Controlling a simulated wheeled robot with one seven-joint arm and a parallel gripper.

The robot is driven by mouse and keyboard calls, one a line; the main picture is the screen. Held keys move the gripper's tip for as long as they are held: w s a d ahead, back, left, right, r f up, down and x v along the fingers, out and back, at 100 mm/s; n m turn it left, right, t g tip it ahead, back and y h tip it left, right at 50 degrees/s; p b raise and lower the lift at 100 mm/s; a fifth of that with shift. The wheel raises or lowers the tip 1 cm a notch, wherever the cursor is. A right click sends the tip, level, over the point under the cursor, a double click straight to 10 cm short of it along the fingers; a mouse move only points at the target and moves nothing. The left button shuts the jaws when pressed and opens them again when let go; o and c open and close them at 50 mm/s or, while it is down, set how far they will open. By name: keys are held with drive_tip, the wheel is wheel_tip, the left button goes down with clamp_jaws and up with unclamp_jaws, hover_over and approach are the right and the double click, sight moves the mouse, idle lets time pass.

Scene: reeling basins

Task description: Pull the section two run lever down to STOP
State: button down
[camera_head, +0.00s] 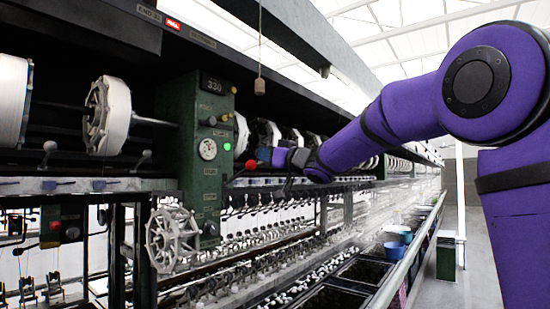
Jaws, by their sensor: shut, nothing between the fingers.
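A lever with a red ball knob (251,164) sticks out from the right side of the green gearbox post (190,130). Its dark rod slants up to the right from the post. The labels are too small to read, so I cannot confirm that it is the section two run lever. My gripper (264,156) is small and far off in this view, just right of the red knob and slightly above it. Its fingers look shut and empty. I cannot tell whether they touch the knob.
The post bears a lit green lamp (227,146), a round gauge (207,149) and a white handwheel (173,235) low in front. White reels (107,116) line the machine. A wooden pull (259,87) hangs above.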

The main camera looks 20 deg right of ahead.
sight(255, 167)
drive_tip(key=shift+x, duration=2.9)
drive_tip(key=shift+f, duration=0.1)
drive_tip(key=shift+f, duration=0.45)
drive_tip(key=shift+f, duration=0.15)
drive_tip(key=shift+s+d+f, duration=0.1)
drive_tip(key=shift+s+f, duration=0.1)
drive_tip(key=shift+f, duration=0.35)
drive_tip(key=shift+s+d+f, duration=0.1)
drive_tip(key=shift+s+f, duration=0.05)
drive_tip(key=shift+f, duration=0.4)
drive_tip(key=shift+s+d+f, duration=0.15)
drive_tip(key=shift+s+f, duration=0.05)
drive_tip(key=shift+f, duration=0.3)
